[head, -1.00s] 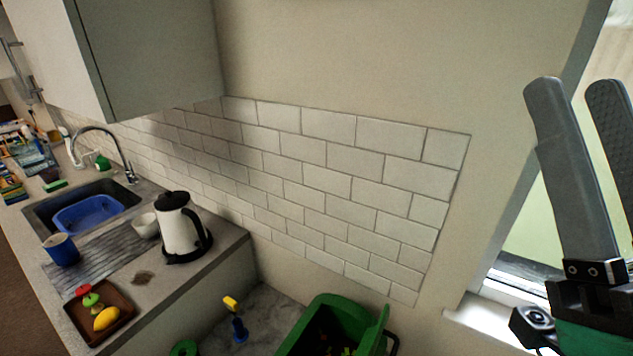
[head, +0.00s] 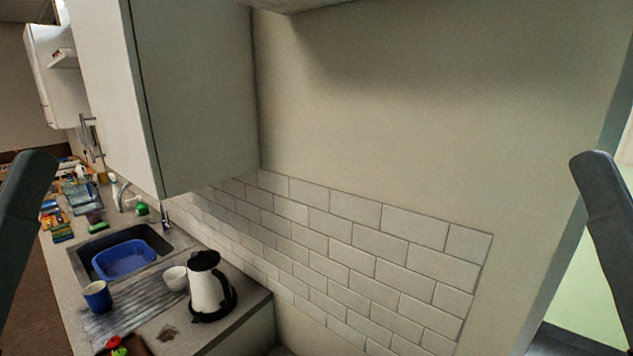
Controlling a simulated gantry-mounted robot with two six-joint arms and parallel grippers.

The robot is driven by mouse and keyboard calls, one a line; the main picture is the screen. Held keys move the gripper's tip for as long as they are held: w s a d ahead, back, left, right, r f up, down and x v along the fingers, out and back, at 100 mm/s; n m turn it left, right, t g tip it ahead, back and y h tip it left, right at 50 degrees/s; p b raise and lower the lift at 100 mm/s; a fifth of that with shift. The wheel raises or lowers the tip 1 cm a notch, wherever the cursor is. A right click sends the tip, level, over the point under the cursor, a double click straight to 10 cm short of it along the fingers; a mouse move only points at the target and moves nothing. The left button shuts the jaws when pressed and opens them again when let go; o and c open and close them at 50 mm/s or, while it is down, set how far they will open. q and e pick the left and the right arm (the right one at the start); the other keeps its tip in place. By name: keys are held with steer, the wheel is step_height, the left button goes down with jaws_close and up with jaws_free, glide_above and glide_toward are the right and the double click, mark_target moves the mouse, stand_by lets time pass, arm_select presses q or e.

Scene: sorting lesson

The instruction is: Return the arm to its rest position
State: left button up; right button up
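My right gripper (head: 606,205) shows at the right edge as one dark grey finger pointing up, in front of the wall corner and the bright window area. My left gripper (head: 22,215) shows at the left edge as one dark finger, cut off by the frame. The second finger of each gripper cannot be made out, so the gaps between the fingers are hidden. No object shows at either visible finger. Both fingers stand upright, far apart, with the kitchen corner between them.
A wall cupboard (head: 190,95) hangs at upper left. Below are a white kettle (head: 204,287), a white bowl (head: 175,278), a blue mug (head: 97,297), a blue basin (head: 124,260) in the sink and a brown tray (head: 137,347). The tiled wall (head: 345,245) is clear.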

arm_select(q)
step_height(320, 180, up, 17)
steer(key=p, duration=1.3)
steer(key=shift+p, duration=0.35)
arm_select(e)
step_height(320, 180, up, 17)
arm_select(q)
steer(key=shift+w, duration=0.1)
step_height(320, 180, down, 26)
steer(key=b, duration=2.5)
steer(key=shift+r+b, duration=0.25)
steer(key=shift+b, duration=0.1)
arm_select(e)
step_height(320, 180, down, 26)
steer(key=shift+r, duration=0.25)
arm_select(q)
steer(key=shift+y, duration=0.3)
